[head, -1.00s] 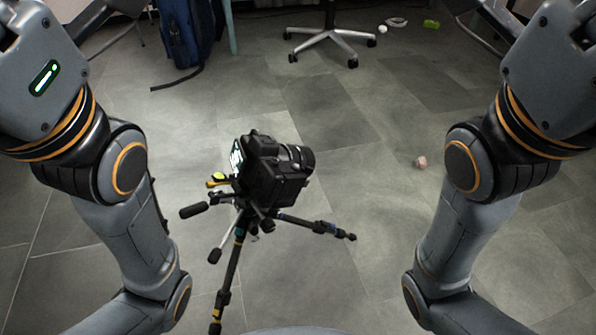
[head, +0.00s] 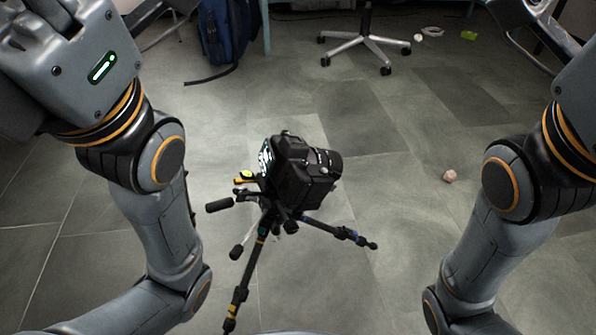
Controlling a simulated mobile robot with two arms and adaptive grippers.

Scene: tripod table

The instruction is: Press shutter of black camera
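The black camera (head: 297,178) sits on top of a tripod (head: 250,262) standing on the floor in the middle of the head view. Its lens points to the right and its lit screen faces left. I cannot make out the shutter button at this size. The tripod has a handle sticking out to the left and splayed legs with yellow and blue bands. My two arms stand on either side of the camera, apart from it. Neither gripper shows in the view.
A wheeled chair base (head: 363,48) stands at the back. A blue backpack (head: 224,32) with a strap on the floor is at the back left. A small pinkish object (head: 449,176) lies on the floor to the right. A green item (head: 468,35) lies far back right. The grey tiled floor around the tripod is mostly clear.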

